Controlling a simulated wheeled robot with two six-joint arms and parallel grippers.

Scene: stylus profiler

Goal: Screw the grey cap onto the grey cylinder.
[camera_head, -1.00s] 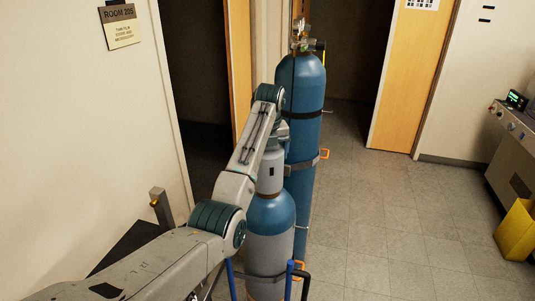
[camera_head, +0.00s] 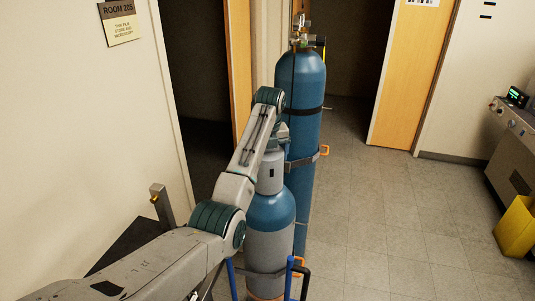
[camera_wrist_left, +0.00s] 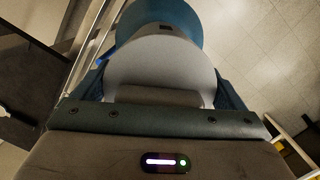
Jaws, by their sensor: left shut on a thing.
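The grey cylinder (camera_head: 268,245) stands upright in the head view, with a blue shoulder and a grey body. The grey cap (camera_head: 270,180) is upright on top of its shoulder; I cannot tell how far its thread is engaged. My left gripper (camera_head: 273,146) is over the cap from above and shut on it, partly hidden behind my own wrist. In the left wrist view the pale rounded cap (camera_wrist_left: 155,62) sits between the fingers, with the blue cylinder shoulder (camera_wrist_left: 172,14) beyond it. My right gripper is not in view.
A taller blue cylinder (camera_head: 304,85) with a valve and straps stands close behind. A cart frame with blue posts (camera_head: 289,278) holds the grey cylinder. A yellow bin (camera_head: 516,228) and an instrument bench (camera_head: 515,150) are at the right. The tiled floor between is clear.

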